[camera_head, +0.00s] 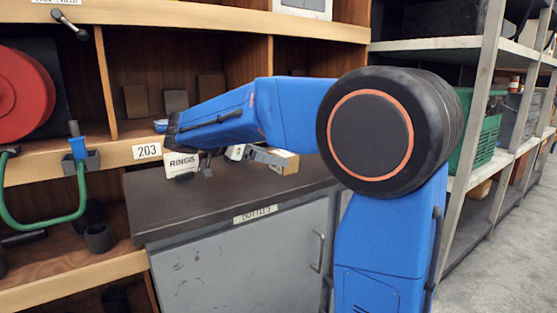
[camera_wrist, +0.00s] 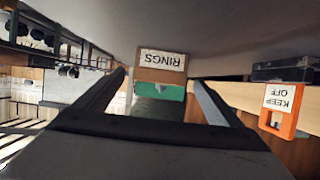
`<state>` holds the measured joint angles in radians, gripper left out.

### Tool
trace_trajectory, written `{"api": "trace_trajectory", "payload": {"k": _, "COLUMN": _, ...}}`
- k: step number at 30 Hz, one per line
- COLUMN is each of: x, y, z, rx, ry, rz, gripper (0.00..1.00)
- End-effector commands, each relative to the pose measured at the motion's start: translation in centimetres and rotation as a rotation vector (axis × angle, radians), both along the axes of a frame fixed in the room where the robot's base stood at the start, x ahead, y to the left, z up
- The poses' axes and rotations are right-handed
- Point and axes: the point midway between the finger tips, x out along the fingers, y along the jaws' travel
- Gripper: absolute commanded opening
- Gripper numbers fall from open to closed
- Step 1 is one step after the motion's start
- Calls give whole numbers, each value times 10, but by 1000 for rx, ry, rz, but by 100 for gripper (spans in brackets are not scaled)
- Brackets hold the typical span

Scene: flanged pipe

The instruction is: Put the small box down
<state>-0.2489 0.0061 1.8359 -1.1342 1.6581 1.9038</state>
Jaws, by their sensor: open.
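The box lies at or just past the fingertips; the exact depth is unclear.
Wooden shelving (camera_head: 205,60) rises behind. A red reel (camera_head: 22,93) and green hose (camera_head: 45,226) are at left. An orange KEEP OFF sign (camera_wrist: 281,112) shows in the wrist view. The front worktop is clear.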

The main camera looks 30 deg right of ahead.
Motion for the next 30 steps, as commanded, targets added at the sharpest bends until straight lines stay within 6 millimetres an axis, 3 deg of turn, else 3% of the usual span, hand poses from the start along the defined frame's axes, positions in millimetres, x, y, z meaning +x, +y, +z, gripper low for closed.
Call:
{"api": "trace_trajectory", "payload": {"k": 6, "x": -1, "y": 36, "z": 15, "rx": 1, "ry": -1, "rz": 3, "gripper": 89}}
{"api": "trace_trajectory", "payload": {"k": 12, "x": -1, "y": 52, "z": 21, "rx": 1, "ry": 0, "rz": 1, "gripper": 89}}
{"api": "trace_trajectory", "payload": {"k": 30, "x": -2, "y": 55, "z": 23, "rx": 0, "ry": 0, "rz": 0, "gripper": 89}}
